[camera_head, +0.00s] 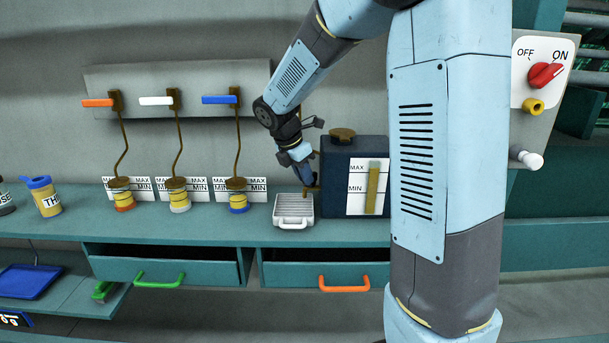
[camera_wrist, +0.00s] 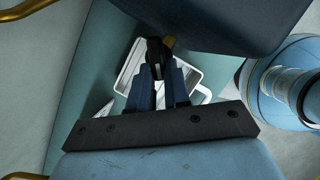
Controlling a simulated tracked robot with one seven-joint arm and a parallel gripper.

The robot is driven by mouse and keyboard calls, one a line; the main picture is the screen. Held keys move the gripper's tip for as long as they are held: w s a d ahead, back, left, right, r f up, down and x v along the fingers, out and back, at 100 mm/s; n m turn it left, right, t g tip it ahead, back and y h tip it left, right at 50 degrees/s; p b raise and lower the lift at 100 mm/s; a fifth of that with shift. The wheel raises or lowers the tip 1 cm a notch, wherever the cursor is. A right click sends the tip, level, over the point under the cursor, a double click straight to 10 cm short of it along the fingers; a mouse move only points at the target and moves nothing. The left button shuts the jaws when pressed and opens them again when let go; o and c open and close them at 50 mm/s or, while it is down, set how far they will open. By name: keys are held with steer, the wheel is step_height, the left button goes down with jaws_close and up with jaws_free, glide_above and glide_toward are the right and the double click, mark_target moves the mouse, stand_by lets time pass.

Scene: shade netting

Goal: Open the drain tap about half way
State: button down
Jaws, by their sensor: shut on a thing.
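A dark blue tank (camera_head: 336,165) with a brass cap and a MAX/MIN sight gauge stands on the bench. Its drain tap (camera_head: 314,189) is a small brass piece low on the tank's left side, mostly hidden by my gripper (camera_head: 305,178). In the wrist view my gripper (camera_wrist: 161,62) is shut on the tap's dark handle, with a bit of brass (camera_wrist: 168,43) showing beside the fingertips. How far the handle is turned cannot be told. A white ribbed tray (camera_head: 293,210) sits under the tap; it also shows behind the fingers in the wrist view (camera_wrist: 190,75).
Left of the tray stand three brass-topped fittings with orange, white and blue bands, below wall levers (camera_head: 157,101) of the same colours. Two drawers with green (camera_head: 159,281) and orange (camera_head: 344,283) handles are below the bench. A red OFF/ON knob (camera_head: 544,75) is at right.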

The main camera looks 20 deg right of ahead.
steer(key=m, duration=0.2)
steer(key=w+m+g, duration=0.1)
steer(key=shift+a+m, duration=0.15)
steer(key=shift+m, duration=0.25)
steer(key=shift+w+m+g, duration=0.25)
steer(key=shift+m+g, duration=0.55)
steer(key=shift+m, duration=0.8)
steer(key=c, duration=1.1)
jaws_free()
steer(key=v, duration=1.3)
steer(key=shift+w+a+r, duration=0.1)
steer(key=shift+w+r, duration=0.1)
steer(key=shift+r, duration=0.1)
